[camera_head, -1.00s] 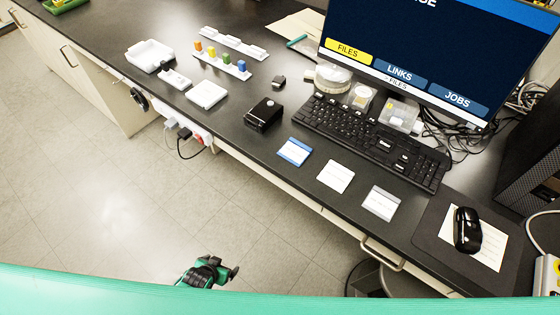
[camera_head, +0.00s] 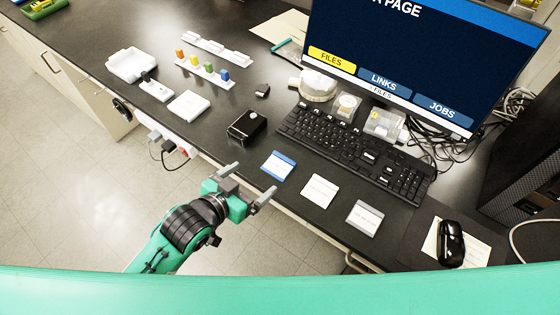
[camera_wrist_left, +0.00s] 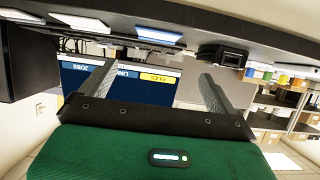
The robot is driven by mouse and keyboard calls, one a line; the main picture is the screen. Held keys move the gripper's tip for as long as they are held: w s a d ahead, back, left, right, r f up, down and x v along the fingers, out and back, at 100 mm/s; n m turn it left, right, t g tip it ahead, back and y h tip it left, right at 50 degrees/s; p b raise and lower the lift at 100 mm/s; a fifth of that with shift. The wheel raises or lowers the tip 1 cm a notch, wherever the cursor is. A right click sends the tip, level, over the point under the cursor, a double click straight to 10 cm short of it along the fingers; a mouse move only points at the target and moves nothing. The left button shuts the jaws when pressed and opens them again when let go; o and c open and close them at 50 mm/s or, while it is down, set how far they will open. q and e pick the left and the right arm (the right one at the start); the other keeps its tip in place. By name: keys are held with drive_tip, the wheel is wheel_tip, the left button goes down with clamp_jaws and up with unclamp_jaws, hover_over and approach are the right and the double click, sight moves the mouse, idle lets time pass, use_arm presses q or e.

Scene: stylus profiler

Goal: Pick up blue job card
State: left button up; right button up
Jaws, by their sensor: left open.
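The blue job card (camera_head: 278,165) lies flat on the dark bench near its front edge, left of two paler cards. In the left wrist view a blue-edged card (camera_wrist_left: 157,36) shows at the top, on the bench edge. My left gripper (camera_head: 246,182) is open and empty. It is just off the bench's front edge, beside the blue card and apart from it. Its two fingers also show in the left wrist view (camera_wrist_left: 155,88). My right gripper is not in view.
A white card (camera_head: 319,190) and a grey card (camera_head: 364,217) lie to the right. A black box (camera_head: 246,126) sits left of the blue card, and the keyboard (camera_head: 355,152) lies behind the cards. The monitor (camera_head: 420,60) stands at the back.

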use_arm(q)
drive_tip(key=p, duration=0.1)
approach(284, 157)
drive_tip(key=shift+w+d+f, duration=0.15)
drive_tip(key=shift+w+f, duration=0.05)
drive_tip(key=shift+w, duration=0.2)
drive_tip(key=shift+w+d+f, duration=0.15)
drive_tip(key=shift+w, duration=0.3)
drive_tip(key=shift+w+d+f, duration=0.1)
drive_tip(key=shift+w+d, duration=0.15)
drive_tip(key=shift+d, duration=0.05)
drive_tip(key=p+x, duration=0.2)
drive_tip(key=x, duration=0.2)
drive_tip(key=shift+s+d, duration=0.15)
drive_tip(key=shift+d, duration=0.05)
drive_tip(key=shift+d+f, duration=0.15)
drive_tip(key=shift+f, duration=0.1)
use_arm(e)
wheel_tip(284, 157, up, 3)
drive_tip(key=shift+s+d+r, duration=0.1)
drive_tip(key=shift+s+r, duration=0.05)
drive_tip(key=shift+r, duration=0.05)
use_arm(q)
drive_tip(key=c, duration=1)
drive_tip(key=shift+c, duration=0.2)
drive_tip(key=shift+r, duration=0.1)
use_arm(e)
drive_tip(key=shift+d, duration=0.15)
